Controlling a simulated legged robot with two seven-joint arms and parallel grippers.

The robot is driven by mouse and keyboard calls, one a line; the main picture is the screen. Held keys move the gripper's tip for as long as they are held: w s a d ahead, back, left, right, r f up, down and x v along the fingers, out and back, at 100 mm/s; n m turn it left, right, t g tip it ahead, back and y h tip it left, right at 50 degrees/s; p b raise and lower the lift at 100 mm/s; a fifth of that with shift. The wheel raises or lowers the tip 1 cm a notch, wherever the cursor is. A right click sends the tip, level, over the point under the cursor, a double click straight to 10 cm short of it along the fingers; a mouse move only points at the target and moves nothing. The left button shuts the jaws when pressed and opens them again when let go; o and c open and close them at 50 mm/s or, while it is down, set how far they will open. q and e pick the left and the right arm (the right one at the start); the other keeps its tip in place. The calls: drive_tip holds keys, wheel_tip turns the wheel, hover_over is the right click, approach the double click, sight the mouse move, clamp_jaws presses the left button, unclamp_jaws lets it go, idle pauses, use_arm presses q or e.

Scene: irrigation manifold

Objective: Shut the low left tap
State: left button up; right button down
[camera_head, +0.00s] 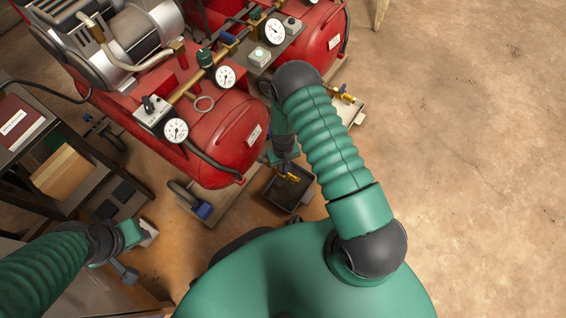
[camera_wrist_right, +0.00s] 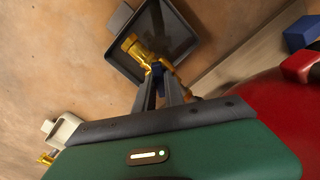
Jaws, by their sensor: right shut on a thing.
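A brass tap (camera_head: 288,177) sits low by the end of the front red tank, above a dark square tray.
The dark tray (camera_head: 300,193) stands on the floor below the tap. A second brass tap (camera_head: 345,95) is at the right, above a pale tray (camera_head: 358,117). The red tank (camera_head: 215,140) carries gauges and pipes. A shelf (camera_head: 50,130) stands at left. The right floor is clear.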

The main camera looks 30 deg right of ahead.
drive_tip(key=m+p, duration=0.3)
drive_tip(key=m, duration=0.2)
drive_tip(key=shift+r, duration=0.15)
drive_tip(key=m+p, duration=0.1)
drive_tip(key=m, duration=0.2)
drive_tip(key=shift+m, duration=0.4)
drive_tip(key=shift+m+p, duration=0.35)
drive_tip(key=shift+m, duration=1.15)
drive_tip(key=c, duration=1.4)
unclamp_jaws()
drive_tip(key=shift+c, duration=0.2)
